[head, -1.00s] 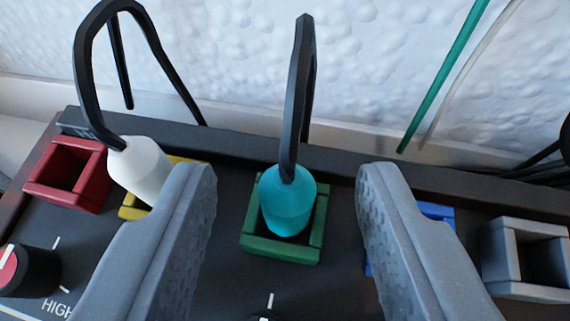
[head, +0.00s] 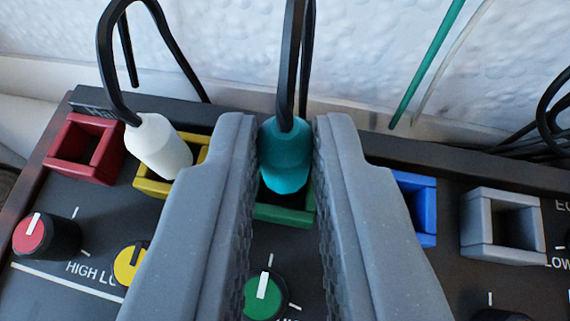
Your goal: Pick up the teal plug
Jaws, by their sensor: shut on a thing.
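The teal plug (head: 285,158) stands upright between my two fingers, with a black cable (head: 290,65) rising from its top. My gripper (head: 287,150) is shut on the teal plug, one finger on each side of it. The green socket (head: 284,214) is right below or behind the plug and is partly hidden by the fingers. I cannot tell whether the plug is still seated in it.
A white plug (head: 158,147) with a black cable leans at the yellow socket (head: 152,184), left of my left finger. A red socket (head: 85,148) is farther left. Blue (head: 415,208) and grey (head: 502,224) sockets are to the right. Knobs, including a green one (head: 265,294), are nearer.

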